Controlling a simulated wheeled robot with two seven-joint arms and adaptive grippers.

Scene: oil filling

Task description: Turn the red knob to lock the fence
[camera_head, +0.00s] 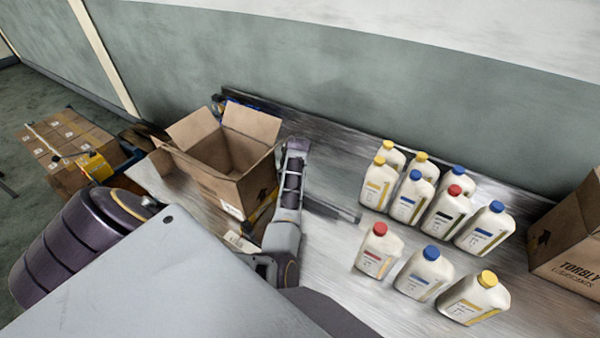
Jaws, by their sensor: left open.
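I see no red knob and no fence that I can make out in the head view. The only clear red parts are the caps on two of the bottles. My left gripper (293,166) is open, over the metal table just right of the open cardboard box. I see nothing held in it. A grey bar (335,210) sticks out to the right beside it, and I cannot tell what it belongs to. My right gripper is not in view.
White bottles (374,250) with red, blue and yellow caps stand in groups on the metal table (335,275). An open cardboard box (222,188) stands at left, a closed carton (570,243) at the right edge. Stacked boxes (62,140) lie far left. A green-grey wall (370,70) runs behind.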

